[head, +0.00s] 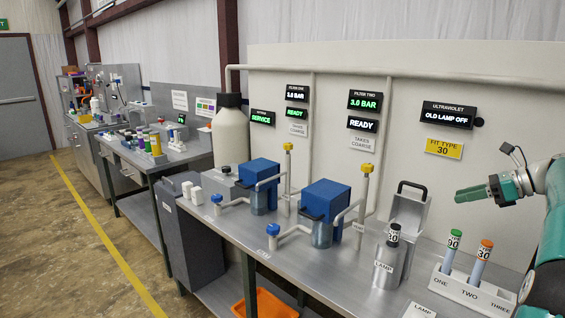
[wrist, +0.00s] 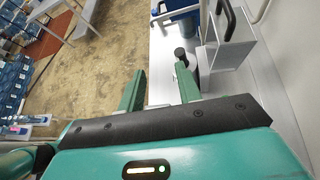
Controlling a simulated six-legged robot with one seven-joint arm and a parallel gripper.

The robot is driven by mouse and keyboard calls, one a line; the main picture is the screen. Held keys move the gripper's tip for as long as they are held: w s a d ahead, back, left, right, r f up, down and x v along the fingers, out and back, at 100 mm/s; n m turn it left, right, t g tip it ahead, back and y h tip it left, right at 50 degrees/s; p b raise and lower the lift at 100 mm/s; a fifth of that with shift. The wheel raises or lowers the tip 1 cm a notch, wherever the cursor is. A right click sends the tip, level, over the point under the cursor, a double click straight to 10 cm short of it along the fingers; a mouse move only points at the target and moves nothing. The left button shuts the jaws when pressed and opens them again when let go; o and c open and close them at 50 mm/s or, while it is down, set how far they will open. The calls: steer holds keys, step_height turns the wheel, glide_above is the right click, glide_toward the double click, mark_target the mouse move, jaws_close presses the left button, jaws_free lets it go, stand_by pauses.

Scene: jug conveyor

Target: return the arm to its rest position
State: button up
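My gripper (head: 462,193) is raised at the right of the head view, above the bench and in front of the pale back panel. Its fingers point left. In the wrist view my gripper (wrist: 158,84) has its two green fingers apart, with nothing between them. The bench with its metal top (head: 325,268) lies below. A grey lamp canister (head: 388,262) with a black cap labelled 30 stands upright on the bench, apart from the gripper. A white rack (head: 468,287) holds a green-capped lamp (head: 453,246) marked 90 and an orange-capped lamp (head: 482,258); the slot marked THREE looks empty.
An open metal housing (head: 408,215) with a black handle stands behind the canister. Two blue-topped filters (head: 326,200) with pipes and yellow-topped valves stand to the left. The panel sign (head: 444,148) reads FIT TYPE 30. Open floor (head: 62,250) lies at the left.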

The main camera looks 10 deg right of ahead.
steer(key=w+a+r+n+g+h, duration=0.15)
steer(key=a+n, duration=0.35)
steer(key=a, duration=1.1)
steer(key=s+a+f+n+g+h, duration=0.1)
steer(key=s+a+n+h, duration=0.2)
steer(key=a, duration=0.4)
steer(key=s+a+f+n+g, duration=0.1)
steer(key=s+a+n, duration=0.25)
steer(key=a, duration=0.25)
steer(key=s+a+f+n+h, duration=0.2)
steer(key=s+a+f+n, duration=0.4)
steer(key=s+n, duration=0.2)
steer(key=s+a+f+n+h, duration=0.2)
steer(key=s+a+f+n, duration=0.4)
steer(key=s+n, duration=0.2)
steer(key=s+t, duration=0.1)
steer(key=s, duration=0.1)
steer(key=shift+s+n, duration=0.35)
